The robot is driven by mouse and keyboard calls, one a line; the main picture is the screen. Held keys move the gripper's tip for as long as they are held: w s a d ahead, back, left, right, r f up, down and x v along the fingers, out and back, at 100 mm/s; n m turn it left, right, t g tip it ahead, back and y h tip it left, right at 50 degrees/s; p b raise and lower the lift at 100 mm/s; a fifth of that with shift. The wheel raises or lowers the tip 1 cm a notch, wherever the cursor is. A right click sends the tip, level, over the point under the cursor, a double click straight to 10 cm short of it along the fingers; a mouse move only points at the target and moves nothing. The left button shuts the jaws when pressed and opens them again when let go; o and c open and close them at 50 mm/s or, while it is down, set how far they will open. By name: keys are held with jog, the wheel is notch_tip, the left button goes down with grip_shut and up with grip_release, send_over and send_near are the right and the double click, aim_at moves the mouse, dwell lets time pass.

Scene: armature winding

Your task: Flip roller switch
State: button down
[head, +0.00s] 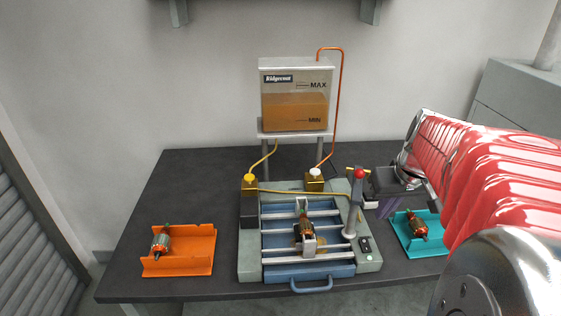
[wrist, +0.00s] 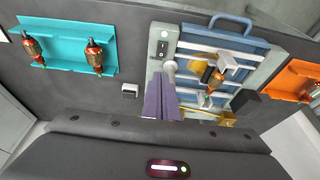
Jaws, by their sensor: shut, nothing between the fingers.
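The roller switch (head: 365,244) is a small black rocker on the grey-green frame's front right corner; it also shows in the wrist view (wrist: 161,48) near the top. I cannot tell which way it is tilted. My gripper (head: 386,209) is above the table to the right of the frame, behind the switch, apart from it. Its purple fingers (wrist: 166,82) are shut and empty in the wrist view. The rollers (head: 285,250) lie across the blue tray (head: 330,268) with a copper armature (head: 305,229) on them.
A grey post (head: 353,212) with a red knob stands beside the switch. An orange holder (head: 199,265) with an armature is left; a teal holder (wrist: 67,58) with two armatures is on the other side. A tank (head: 296,95) stands behind. A small white-topped box (wrist: 130,90) sits near my fingers.

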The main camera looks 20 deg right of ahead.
aim_at(365, 244)
jog(key=x, duration=1.4)
jog(key=shift+s+a, duration=0.1)
jog(key=shift+s, duration=0.2)
jog(key=shift+f, duration=0.1)
jog(key=shift+a, duration=0.1)
dwell(0.4)
jog(key=shift+s, duration=0.1)
jog(key=shift+s+a, duration=0.15)
jog(key=shift+s, duration=0.5)
jog(key=shift+r, duration=0.5)
jog(key=v, duration=1.3)
